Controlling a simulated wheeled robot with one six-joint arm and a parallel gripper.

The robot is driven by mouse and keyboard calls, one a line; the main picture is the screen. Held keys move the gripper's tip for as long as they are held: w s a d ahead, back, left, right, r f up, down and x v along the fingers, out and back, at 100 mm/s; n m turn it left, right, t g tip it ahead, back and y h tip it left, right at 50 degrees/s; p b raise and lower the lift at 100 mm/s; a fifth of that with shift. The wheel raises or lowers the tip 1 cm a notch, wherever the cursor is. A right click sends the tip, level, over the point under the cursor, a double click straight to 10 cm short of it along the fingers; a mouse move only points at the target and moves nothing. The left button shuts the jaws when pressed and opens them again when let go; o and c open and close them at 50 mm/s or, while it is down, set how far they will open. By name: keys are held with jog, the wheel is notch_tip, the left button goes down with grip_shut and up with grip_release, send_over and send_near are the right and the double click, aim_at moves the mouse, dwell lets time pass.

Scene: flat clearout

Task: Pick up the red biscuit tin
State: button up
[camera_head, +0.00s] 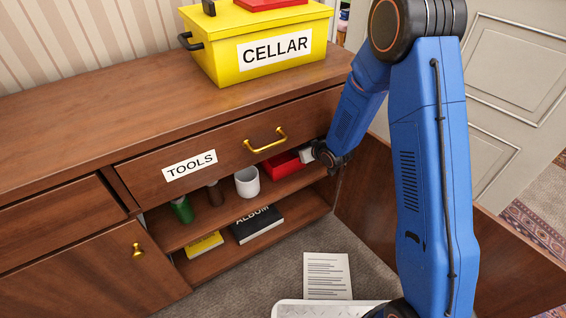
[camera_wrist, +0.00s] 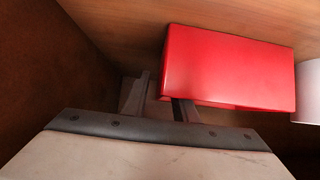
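The red biscuit tin (camera_head: 283,166) lies on the upper shelf of the open cabinet, under the drawer labelled TOOLS. In the wrist view the red tin (camera_wrist: 230,68) fills the upper right, close to my gripper (camera_wrist: 160,100). My gripper's two fingers stand apart with a gap between them. The left finger is clear of the tin's left end; the right finger's tip is hidden at the tin's near edge. I cannot tell whether it touches. In the head view my gripper (camera_head: 306,156) is at the tin's right end, with its fingers mostly hidden.
A black album (camera_head: 257,224) and yellow book (camera_head: 205,244) lie below. The open cabinet door (camera_head: 365,195) is right. A yellow CELLAR box (camera_head: 225,60) stands on top.

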grip_shut()
dwell(1.4)
